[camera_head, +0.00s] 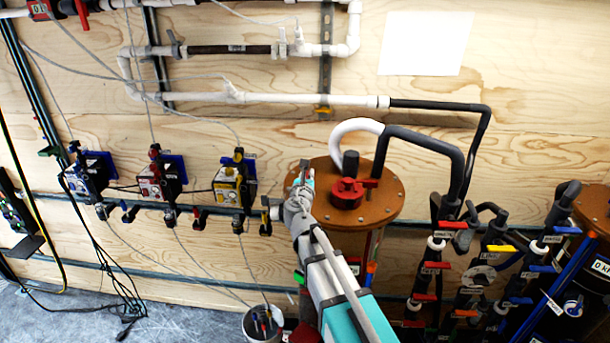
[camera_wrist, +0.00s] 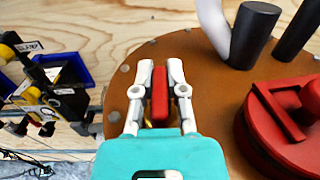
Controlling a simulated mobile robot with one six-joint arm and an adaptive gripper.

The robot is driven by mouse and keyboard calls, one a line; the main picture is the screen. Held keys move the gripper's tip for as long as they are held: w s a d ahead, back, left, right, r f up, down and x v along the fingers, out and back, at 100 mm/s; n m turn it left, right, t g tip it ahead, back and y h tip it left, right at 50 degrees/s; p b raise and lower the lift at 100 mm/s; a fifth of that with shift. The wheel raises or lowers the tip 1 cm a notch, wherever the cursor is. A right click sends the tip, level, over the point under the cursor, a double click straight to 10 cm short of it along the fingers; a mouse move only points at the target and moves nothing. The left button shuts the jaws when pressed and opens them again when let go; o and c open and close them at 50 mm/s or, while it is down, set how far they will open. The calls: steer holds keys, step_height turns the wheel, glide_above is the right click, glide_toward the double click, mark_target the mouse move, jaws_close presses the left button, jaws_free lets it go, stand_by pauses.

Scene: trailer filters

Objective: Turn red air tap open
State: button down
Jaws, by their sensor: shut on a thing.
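A red handle (camera_wrist: 159,98), which looks like the red air tap's lever, stands between the two white fingers of my gripper (camera_wrist: 160,66) in the wrist view. The fingers are shut on it, one on each side. A bit of yellow metal shows below the handle, and the tap's body is hidden behind my gripper. In the head view my gripper (camera_head: 303,175) is at the left edge of the round brown lid. The held handle cannot be made out there.
The brown lid (camera_head: 385,205) carries a red round fitting (camera_head: 347,193) right of my gripper, with white and black pipes behind. Blue, red and yellow pump units (camera_head: 234,185) hang at left. Valve pipes with coloured levers (camera_head: 435,265) stand at right.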

steer(key=shift+w+a+n+y, duration=0.1)
steer(key=shift+n+y, duration=0.6)
steer(key=shift+y, duration=0.4)
steer(key=c, duration=0.7)
jaws_free()
steer(key=shift+s+d, duration=0.2)
steer(key=shift+s, duration=2.8)
steer(key=shift+s+d, duration=0.2)
steer(key=shift+s, duration=2.8)
steer(key=shift+s, duration=0.1)
